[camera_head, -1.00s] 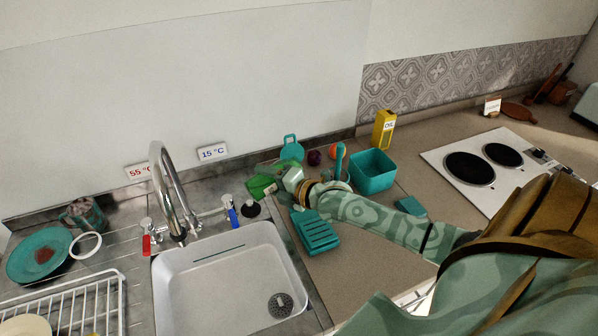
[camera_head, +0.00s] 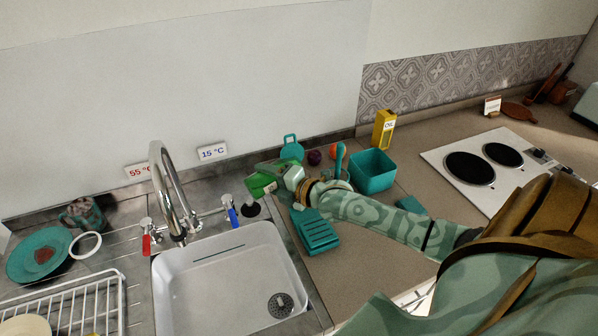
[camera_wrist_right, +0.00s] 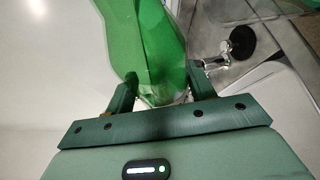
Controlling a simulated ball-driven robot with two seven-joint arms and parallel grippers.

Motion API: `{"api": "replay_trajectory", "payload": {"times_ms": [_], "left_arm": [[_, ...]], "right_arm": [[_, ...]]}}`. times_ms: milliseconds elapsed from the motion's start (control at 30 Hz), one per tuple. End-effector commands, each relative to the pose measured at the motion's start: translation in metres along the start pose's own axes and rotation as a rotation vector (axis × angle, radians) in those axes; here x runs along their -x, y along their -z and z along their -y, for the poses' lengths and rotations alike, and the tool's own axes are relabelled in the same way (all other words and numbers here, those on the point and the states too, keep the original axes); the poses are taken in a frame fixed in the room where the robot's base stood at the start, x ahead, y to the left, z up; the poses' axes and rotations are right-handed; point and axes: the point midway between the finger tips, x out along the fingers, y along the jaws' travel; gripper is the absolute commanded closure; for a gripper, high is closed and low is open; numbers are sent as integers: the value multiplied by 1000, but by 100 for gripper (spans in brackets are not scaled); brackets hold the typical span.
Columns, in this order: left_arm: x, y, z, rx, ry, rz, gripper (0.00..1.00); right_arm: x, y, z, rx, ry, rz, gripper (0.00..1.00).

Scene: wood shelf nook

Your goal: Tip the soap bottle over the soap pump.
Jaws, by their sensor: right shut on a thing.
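The soap bottle (camera_head: 261,186) is bright green and tilted, held above the counter beside the sink's back right corner. My right gripper (camera_head: 277,172) is shut on it. In the right wrist view the bottle (camera_wrist_right: 160,50) runs up between the two fingers of the gripper (camera_wrist_right: 163,88) and out of the top of the picture. The soap pump (camera_head: 251,210) looks like a black round piece on the counter behind the sink, just below and left of the bottle; it also shows in the right wrist view (camera_wrist_right: 243,38), apart from the bottle. My left gripper is out of view.
The chrome faucet (camera_head: 170,190) and its blue handle (camera_head: 231,214) stand left of the pump. The white sink (camera_head: 230,275) is in front. A teal soap dish (camera_head: 316,232), teal bin (camera_head: 373,170) and yellow oil box (camera_head: 384,129) stand to the right.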

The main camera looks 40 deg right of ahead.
Motion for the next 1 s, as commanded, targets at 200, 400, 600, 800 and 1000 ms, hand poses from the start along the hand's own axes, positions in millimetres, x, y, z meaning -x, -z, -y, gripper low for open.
{"api": "replay_trajectory", "payload": {"times_ms": [200,400,600,800,1000], "left_arm": [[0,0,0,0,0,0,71],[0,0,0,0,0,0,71],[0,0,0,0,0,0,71],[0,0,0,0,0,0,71],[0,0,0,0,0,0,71]], "right_arm": [[0,0,-2,-8,-6,-1,78],[0,0,-3,-14,-8,-2,78],[0,0,-3,-21,-11,-3,78],[0,0,-4,-29,-14,-4,78],[1,-1,-5,-36,-17,-6,78]]}}
